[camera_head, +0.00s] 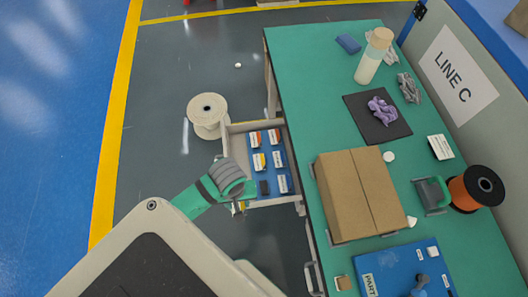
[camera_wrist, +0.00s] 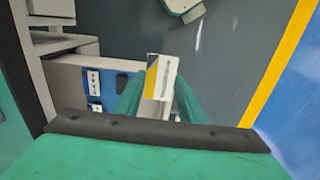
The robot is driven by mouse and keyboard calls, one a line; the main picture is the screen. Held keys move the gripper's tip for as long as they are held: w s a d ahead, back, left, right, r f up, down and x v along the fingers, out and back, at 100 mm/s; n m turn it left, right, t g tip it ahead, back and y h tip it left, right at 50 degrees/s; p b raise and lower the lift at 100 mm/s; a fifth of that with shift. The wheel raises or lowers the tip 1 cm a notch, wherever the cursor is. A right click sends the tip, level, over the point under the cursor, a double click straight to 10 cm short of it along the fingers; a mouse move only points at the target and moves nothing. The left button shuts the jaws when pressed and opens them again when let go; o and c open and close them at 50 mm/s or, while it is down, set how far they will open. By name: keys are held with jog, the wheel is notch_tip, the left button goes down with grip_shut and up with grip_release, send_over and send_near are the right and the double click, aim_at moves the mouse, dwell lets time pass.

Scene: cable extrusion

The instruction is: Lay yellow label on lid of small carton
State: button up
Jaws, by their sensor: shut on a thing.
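My gripper (camera_head: 240,200) is at the left side of the open drawer, near its front corner. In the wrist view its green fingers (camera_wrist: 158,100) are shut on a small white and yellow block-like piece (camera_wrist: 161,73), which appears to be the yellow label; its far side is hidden. A large brown carton (camera_head: 345,195) lies closed on the green table, with a seam along its top.
The open drawer (camera_head: 236,128) holds several small red, yellow and blue pieces with white faces. A white spool (camera_head: 207,110) stands on the floor behind it. The table also bears a blue board (camera_head: 395,265), an orange spool (camera_head: 470,190), a dark mat (camera_head: 365,125) and a bottle (camera_head: 369,68).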

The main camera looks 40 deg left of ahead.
jog(key=shift+w+r, duration=0.35)
jog(key=shift+w, duration=0.1)
jog(key=w+d+r, duration=0.3)
jog(key=w+r, duration=0.3)
jog(key=w, duration=0.2)
notch_tip(320, 180, up, 17)
send_over(345, 191)
jog(key=shift+s+d+f, duration=0.1)
jog(key=shift+f, duration=2.95)
jog(key=shift+w, duration=0.2)
jog(key=shift+s+d, duration=0.1)
jog(key=shift+a+f, duration=0.1)
jog(key=shift+a, duration=0.1)
